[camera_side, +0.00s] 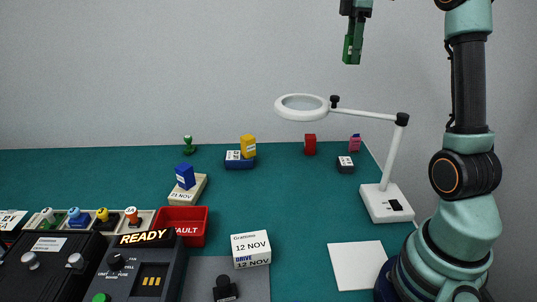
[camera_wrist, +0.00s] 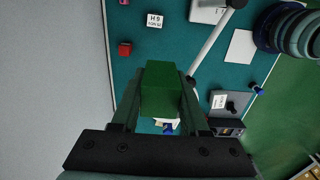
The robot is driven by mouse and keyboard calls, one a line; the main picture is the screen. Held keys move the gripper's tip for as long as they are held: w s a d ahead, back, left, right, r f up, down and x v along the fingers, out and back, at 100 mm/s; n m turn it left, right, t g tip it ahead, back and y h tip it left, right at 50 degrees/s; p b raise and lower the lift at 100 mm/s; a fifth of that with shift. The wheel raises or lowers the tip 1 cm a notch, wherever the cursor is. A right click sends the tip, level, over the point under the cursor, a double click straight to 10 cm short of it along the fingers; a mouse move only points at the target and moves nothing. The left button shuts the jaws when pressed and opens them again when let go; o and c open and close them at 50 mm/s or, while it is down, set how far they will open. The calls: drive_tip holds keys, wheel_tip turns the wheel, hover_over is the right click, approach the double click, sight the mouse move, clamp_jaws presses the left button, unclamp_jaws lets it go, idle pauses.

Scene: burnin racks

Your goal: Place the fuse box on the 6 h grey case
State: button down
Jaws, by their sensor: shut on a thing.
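My gripper (camera_side: 353,45) is high above the table at the top of the side view. It is shut on a green box (camera_wrist: 161,88), likely the fuse box, which also shows in the side view (camera_side: 351,50). In the wrist view my gripper (camera_wrist: 160,100) has a finger on each side of the box. The 6 h grey case (camera_side: 345,166) is a small dark block on the back right of the table. Its white label reads 6 H, upside down in the wrist view (camera_wrist: 154,20). Its top looks clear, and the green box is well apart from it.
A white magnifier lamp (camera_side: 395,165) stands right of the case, its arm reaching above it. A red block (camera_side: 310,145) and a pink item (camera_side: 355,143) stand nearby. A yellow block (camera_side: 248,145) and blue block (camera_side: 185,176) sit on other cases. A red tray (camera_side: 186,210) is left.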

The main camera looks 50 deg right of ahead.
hover_over(346, 161)
wheel_tip(346, 161, down, 32)
drive_tip(key=shift+r, duration=0.25)
idle(0.5)
drive_tip(key=shift+f, duration=0.15)
drive_tip(key=shift+c, duration=2.1)
unclamp_jaws()
wheel_tip(346, 161, up, 12)
drive_tip(key=shift+r, duration=0.2)
